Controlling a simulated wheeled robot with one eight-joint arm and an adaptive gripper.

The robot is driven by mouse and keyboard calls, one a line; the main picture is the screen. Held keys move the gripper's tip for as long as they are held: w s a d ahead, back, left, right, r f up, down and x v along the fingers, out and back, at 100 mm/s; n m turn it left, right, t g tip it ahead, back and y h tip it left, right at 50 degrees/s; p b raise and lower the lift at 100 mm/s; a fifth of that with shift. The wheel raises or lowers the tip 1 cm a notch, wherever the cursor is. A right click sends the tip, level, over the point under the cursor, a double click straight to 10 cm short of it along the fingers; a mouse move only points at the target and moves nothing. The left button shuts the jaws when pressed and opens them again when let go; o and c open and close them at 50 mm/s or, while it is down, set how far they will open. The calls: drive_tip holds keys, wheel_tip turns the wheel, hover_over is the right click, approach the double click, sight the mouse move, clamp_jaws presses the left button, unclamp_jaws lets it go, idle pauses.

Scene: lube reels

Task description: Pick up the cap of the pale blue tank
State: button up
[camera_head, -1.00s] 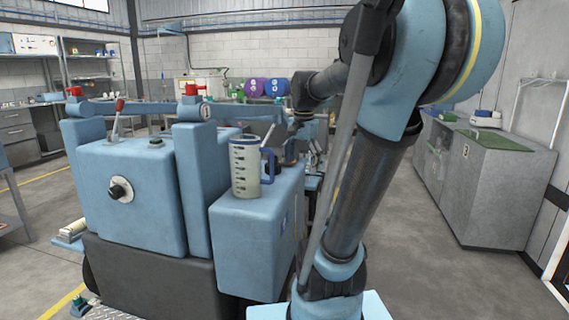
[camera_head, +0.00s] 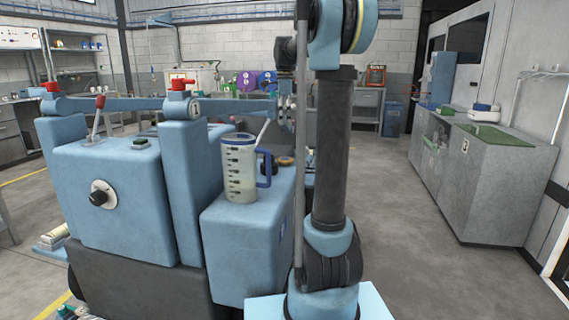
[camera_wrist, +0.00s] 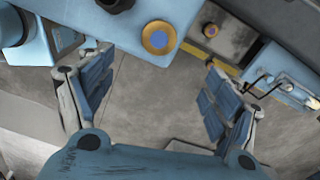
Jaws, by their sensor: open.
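The pale blue tank (camera_head: 243,245) stands left of my arm in the head view, with its top also at the upper edge of the wrist view (camera_wrist: 195,12). A round tan-ringed cap with a blue centre (camera_wrist: 158,38) sits near the tank top's edge. It appears as a small tan disc (camera_head: 285,161) in the head view. A dark round fitting (camera_wrist: 115,5) is beside it, cut off by the frame. My gripper (camera_wrist: 158,62) is open and empty, its fingers spread wide. The cap shows between and slightly beyond the fingertips, apart from both.
A measuring jug (camera_head: 240,170) with a blue rim and handle stands on the tank. A larger blue machine (camera_head: 110,195) with lever arms is to the left. A grey cabinet (camera_head: 490,180) stands at right. Open floor (camera_head: 420,260) lies between it and my arm.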

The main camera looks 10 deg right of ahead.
sight(284, 159)
wheel_tip(284, 159, down, 16)
drive_tip(key=shift+a+f, duration=0.15)
idle(0.7)
drive_tip(key=shift+c, duration=0.6)
drive_tip(key=c, duration=1.1)
